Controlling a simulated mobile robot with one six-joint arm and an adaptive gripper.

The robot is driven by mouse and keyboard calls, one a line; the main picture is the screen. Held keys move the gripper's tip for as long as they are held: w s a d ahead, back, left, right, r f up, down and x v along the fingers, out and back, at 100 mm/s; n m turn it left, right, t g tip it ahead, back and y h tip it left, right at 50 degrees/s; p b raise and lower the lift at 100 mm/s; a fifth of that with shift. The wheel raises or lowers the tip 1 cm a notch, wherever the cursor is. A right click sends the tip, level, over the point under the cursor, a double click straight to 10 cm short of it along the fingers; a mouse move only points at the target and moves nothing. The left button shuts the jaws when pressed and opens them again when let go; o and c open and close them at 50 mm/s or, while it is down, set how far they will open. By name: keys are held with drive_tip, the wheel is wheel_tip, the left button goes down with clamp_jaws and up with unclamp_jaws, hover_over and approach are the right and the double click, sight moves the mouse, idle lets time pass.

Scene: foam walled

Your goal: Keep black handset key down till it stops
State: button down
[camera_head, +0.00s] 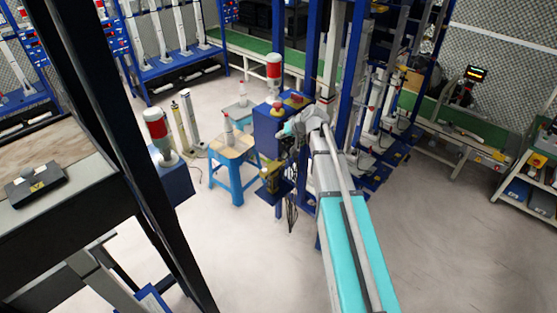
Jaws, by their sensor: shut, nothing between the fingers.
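My arm reaches from the bottom right to a blue control box (265,128) with red knobs on its top. My gripper (285,132) is at the right side of this box, small and partly hidden by my own wrist. It looks shut, with nothing seen in it. Whether it touches the box or any key cannot be told. A dark and yellow unit (270,178), possibly the handset, sits below the box with black cables hanging beside it. No black key can be made out at this size.
A blue stool (232,160) with a wooden top and a bottle stands left of the box. Red-and-white beacons (157,130) stand nearby. A dark post crosses the left side. A black case (36,184) lies on the left bench. The floor at centre right is clear.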

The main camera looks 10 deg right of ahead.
sight(281, 159)
drive_tip(key=shift+f+b, duration=4.2)
drive_tip(key=shift+f, duration=0.1)
drive_tip(key=shift+f, duration=0.2)
drive_tip(key=shift+f+b, duration=0.25)
drive_tip(key=shift+b, duration=0.2)
drive_tip(key=shift+f+b, duration=0.5)
drive_tip(key=shift+r, duration=0.15)
idle(0.4)
drive_tip(key=shift+w+r+p, duration=0.1)
drive_tip(key=shift+r+p, duration=0.7)
drive_tip(key=shift+p, duration=0.15)
drive_tip(key=shift+r+p, duration=2.55)
